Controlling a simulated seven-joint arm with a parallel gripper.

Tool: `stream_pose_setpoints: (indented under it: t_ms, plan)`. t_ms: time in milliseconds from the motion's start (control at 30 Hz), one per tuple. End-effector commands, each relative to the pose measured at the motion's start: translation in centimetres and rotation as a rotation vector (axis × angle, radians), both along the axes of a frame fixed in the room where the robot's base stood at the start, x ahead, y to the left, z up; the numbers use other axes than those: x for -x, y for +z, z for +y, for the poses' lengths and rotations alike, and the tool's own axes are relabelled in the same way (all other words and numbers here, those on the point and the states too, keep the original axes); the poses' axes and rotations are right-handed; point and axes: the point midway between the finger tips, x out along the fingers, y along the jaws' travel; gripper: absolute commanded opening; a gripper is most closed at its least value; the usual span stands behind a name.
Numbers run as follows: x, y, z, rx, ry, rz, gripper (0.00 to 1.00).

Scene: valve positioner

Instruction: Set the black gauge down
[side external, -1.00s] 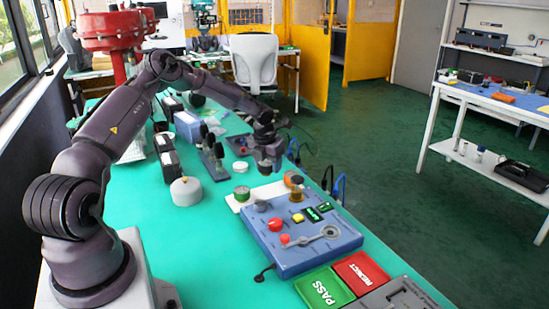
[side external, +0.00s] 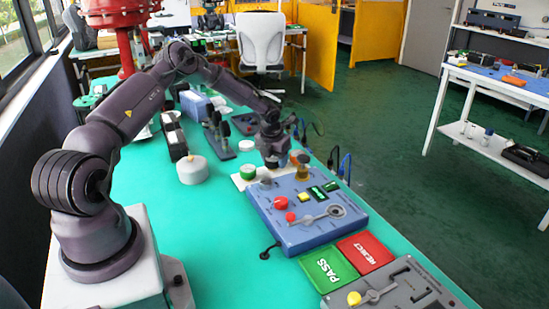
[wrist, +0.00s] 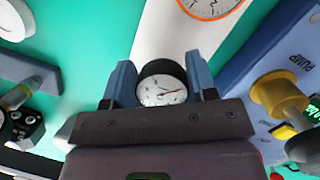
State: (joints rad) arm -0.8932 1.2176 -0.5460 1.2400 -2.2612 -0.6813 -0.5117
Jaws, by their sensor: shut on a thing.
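My gripper (side external: 271,158) is shut on the black gauge. In the wrist view the black gauge (wrist: 161,86), with a white dial and a red needle, sits between the two blue fingers (wrist: 161,80). A white strip (wrist: 180,35) lies below it. In the side view the gripper is low over this strip (side external: 240,182), between a green gauge (side external: 248,172) and an orange gauge (side external: 297,156). The orange-rimmed gauge also shows at the top of the wrist view (wrist: 211,5). I cannot tell whether the black gauge touches the strip.
A blue control panel (side external: 300,232) with a brass post (side external: 303,170) and a red knob (side external: 281,203) stands close in front. A white round container (side external: 192,170) and dark upright tools (side external: 218,140) stand to the left. Green PASS (side external: 328,272) and red REJECT (side external: 365,250) pads lie nearer.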

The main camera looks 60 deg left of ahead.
Motion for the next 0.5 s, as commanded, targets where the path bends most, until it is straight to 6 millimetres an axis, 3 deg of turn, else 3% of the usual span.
stream_pose_setpoints:
  t_ms: [500]
  plan:
    - [-0.03,-0.71,0.03,-0.001,0.0,0.0,0.22]
